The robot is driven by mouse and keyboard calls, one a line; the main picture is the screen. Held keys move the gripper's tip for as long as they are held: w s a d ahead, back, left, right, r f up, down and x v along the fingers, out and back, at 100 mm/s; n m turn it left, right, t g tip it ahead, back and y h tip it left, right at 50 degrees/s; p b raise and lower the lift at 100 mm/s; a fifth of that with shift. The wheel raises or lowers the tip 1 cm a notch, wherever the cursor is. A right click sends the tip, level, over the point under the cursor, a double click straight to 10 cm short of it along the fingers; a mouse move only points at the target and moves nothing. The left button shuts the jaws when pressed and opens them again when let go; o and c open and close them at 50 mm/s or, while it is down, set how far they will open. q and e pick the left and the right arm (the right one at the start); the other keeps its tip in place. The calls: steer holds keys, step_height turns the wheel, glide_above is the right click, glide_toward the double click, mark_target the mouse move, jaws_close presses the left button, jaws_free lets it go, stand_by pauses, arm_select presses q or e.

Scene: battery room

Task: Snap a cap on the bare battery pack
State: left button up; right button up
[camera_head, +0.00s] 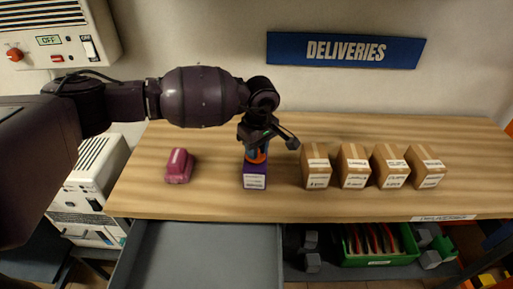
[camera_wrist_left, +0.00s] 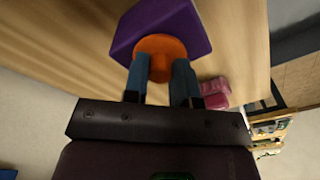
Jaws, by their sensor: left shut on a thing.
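The purple battery pack (camera_head: 255,177) stands on the wooden bench with a white label on its front. It also shows in the wrist view (camera_wrist_left: 186,18). My left gripper (camera_head: 258,150) points down over it and is shut on a round orange cap (camera_wrist_left: 160,55), one finger on each side. The orange cap (camera_head: 257,158) is at the top of the purple pack; I cannot tell whether it is seated. The gripper hides part of it. My right gripper is not in view.
A magenta block (camera_head: 179,167) lies left of the pack on the wooden bench (camera_head: 215,200). Several cardboard boxes (camera_head: 355,167) stand in a row to the right. Below are a grey open drawer (camera_head: 205,260) and a green bin (camera_head: 375,262). A blue DELIVERIES sign hangs behind.

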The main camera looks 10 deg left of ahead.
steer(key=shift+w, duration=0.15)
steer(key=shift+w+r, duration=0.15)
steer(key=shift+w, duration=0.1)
arm_select(q)
steer(key=o, duration=0.7)
steer(key=shift+o, duration=1.9)
steer(key=o, duration=0.4)
steer(key=shift+c, duration=0.2)
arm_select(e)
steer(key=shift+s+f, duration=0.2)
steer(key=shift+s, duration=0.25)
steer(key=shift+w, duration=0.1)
